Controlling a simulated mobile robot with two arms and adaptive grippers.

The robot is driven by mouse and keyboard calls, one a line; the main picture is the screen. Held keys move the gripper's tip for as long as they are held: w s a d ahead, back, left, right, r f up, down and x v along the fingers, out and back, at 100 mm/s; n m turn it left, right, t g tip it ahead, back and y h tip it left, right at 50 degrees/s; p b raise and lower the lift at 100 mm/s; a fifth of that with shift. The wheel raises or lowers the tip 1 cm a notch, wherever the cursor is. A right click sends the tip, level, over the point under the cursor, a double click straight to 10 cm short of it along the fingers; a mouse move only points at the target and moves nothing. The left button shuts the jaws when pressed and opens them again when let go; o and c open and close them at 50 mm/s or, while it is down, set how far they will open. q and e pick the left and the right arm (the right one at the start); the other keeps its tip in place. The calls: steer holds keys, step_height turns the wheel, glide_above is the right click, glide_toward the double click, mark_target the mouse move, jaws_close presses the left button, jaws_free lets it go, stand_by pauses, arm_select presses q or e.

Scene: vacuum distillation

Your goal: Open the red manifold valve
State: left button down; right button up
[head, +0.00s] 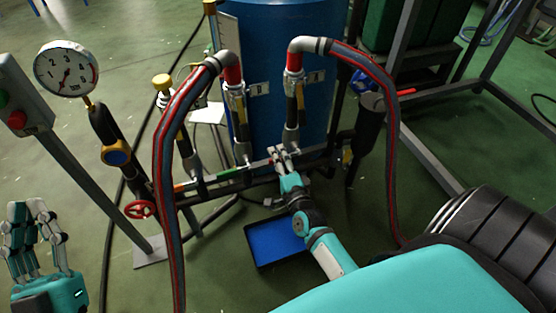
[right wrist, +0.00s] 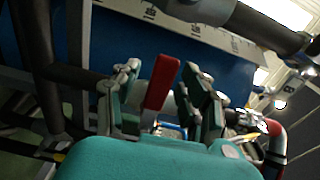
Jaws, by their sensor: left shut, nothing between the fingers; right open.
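The red manifold valve's lever (right wrist: 161,82) stands between the two fingers of my right gripper (right wrist: 165,88) in the right wrist view, with a gap on each side. In the head view my right gripper (head: 278,155) reaches the manifold pipe (head: 228,174) in front of the blue tank, and its fingers mostly hide the lever there. This gripper is open. My left gripper (head: 33,216) is shut and empty at the lower left of the head view, well away from the manifold.
Two red-striped hoses (head: 165,150) and (head: 393,160) arch down on either side of the manifold. A pressure gauge (head: 66,70) and a red handwheel (head: 140,209) are at left. The blue tank (head: 285,45) stands behind; a blue tray (head: 275,243) lies on the floor below.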

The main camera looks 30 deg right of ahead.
jaws_close()
